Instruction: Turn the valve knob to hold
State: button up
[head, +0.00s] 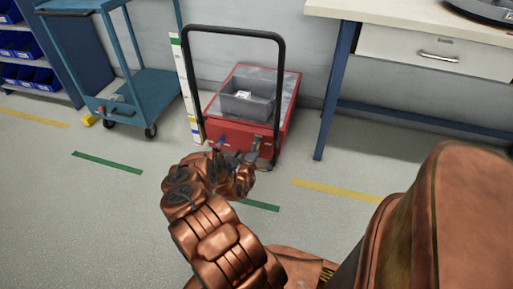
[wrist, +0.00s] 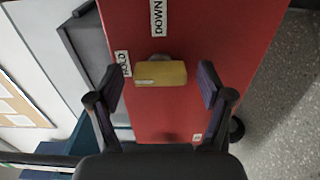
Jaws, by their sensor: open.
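The valve knob (wrist: 160,74) is a yellow block on the red panel (wrist: 225,40) in the wrist view. Its long side lies across the picture. A label that seems to read HOLD (wrist: 122,62) is left of it, and a DOWN label (wrist: 158,18) is above it. My gripper (head: 238,149) is open in front of the red cart's near face in the head view. In the wrist view its two fingers flank the knob, with a gap on each side. My gripper and arm hide the knob in the head view.
The red cart (head: 285,110) has a black hoop handle (head: 281,80) and carries a grey bin (head: 262,104). A blue trolley (head: 150,85) stands to the left. A workbench with a drawer (head: 415,52) stands to the right. Floor between the cart and workbench is clear.

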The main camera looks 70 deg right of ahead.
jog(key=s+a, duration=0.1)
jog(key=a, duration=1.1)
jog(key=shift+s, duration=0.15)
dwell(0.6)
